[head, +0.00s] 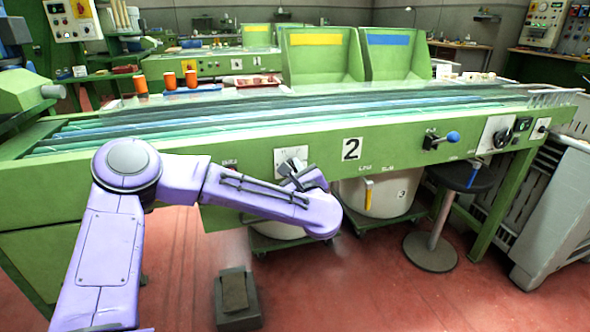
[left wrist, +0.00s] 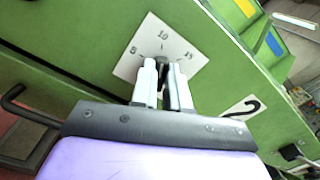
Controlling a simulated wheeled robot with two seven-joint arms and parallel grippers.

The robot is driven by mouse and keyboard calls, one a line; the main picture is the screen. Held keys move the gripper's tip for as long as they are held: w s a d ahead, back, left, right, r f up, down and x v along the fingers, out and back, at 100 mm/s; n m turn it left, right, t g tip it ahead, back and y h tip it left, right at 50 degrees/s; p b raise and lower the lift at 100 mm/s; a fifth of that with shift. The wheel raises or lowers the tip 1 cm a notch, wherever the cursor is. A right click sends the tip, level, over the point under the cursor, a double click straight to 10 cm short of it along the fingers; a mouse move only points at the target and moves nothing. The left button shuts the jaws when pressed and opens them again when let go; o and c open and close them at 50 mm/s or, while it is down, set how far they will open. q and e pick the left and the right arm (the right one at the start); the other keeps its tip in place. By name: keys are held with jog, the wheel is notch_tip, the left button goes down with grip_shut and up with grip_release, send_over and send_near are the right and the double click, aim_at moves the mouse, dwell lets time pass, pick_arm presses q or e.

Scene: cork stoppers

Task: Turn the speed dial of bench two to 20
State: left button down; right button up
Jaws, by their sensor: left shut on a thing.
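The speed dial's white plate (head: 284,155) is on the green front of bench two (head: 440,128), left of the black "2" sign (head: 351,149). The plate (left wrist: 181,47) also shows in the left wrist view, tilted, with the numbers 10 and 15 legible and another mark at its left. My left gripper (head: 294,178) is at the plate. In the left wrist view its two pale fingers (left wrist: 164,66) are shut on the dark dial knob (left wrist: 165,60), which they mostly hide. The pointer's exact reading cannot be told. My right gripper is not in view.
A lever with a blue ball (head: 453,137) and another white dial panel (head: 497,133) are further right on the bench front. White tubs (head: 380,195) and a black-topped stool (head: 462,177) stand below. A grey foot pedal (head: 237,300) is on the red floor.

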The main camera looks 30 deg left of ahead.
pick_arm(q)
jog(key=m, duration=0.3)
jog(key=shift+d, duration=0.1)
jog(key=shift+w+d+f+m+p, duration=0.1)
jog(key=shift+m+p, duration=1.65)
jog(key=shift+m, duration=1.6)
jog(key=shift+w+d+f+m+p, duration=0.15)
jog(key=shift+m+p, duration=1.65)
jog(key=shift+m, duration=1.5)
jog(key=shift+w+a+f+m+p, duration=0.1)
jog(key=shift+m+p, duration=1.65)
jog(key=shift+m, duration=1.6)
jog(key=c, duration=1.1)
grip_release()
